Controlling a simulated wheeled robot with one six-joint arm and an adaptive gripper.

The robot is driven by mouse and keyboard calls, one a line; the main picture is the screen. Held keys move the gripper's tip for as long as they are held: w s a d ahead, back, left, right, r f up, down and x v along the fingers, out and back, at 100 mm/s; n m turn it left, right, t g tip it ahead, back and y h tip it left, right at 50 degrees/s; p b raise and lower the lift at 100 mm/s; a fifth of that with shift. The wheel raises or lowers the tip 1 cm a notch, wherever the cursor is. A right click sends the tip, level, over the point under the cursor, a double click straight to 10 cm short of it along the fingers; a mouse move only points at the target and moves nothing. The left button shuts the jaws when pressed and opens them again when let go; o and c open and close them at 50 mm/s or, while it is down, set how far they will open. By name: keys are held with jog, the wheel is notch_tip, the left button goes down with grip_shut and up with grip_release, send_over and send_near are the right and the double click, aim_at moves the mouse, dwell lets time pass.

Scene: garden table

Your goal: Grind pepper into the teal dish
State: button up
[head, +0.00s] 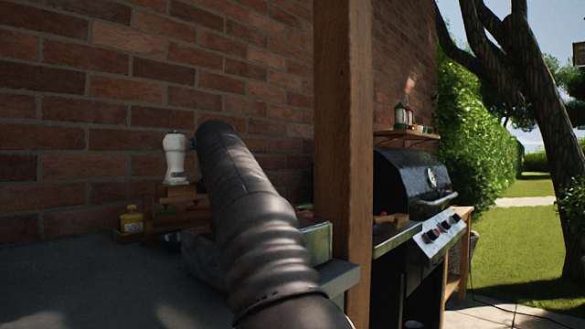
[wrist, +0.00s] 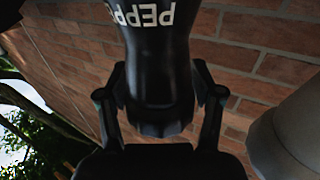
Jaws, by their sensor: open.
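A black pepper mill (wrist: 158,50) with white lettering reading "PEPP", upside down in the wrist view, stands between the fingers of my gripper (wrist: 158,90). The gripper is open, with one finger on each side of the mill. I cannot tell whether either finger touches it. In the head view my arm covers the gripper and the black mill. The teal dish is not in sight in either view.
A white mill (head: 175,158) stands on a wooden rack (head: 180,212) by the brick wall. A yellow bottle (head: 131,219) is left of it. A pale rounded object (wrist: 288,135) is close on the right in the wrist view. A wooden post (head: 342,130) and black grill (head: 410,185) stand right.

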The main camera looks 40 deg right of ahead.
jog(key=shift+a+f+n+t+y+b, duration=0.15)
jog(key=shift+n+t+y+b, duration=0.25)
jog(key=shift+n+y+b, duration=1.1)
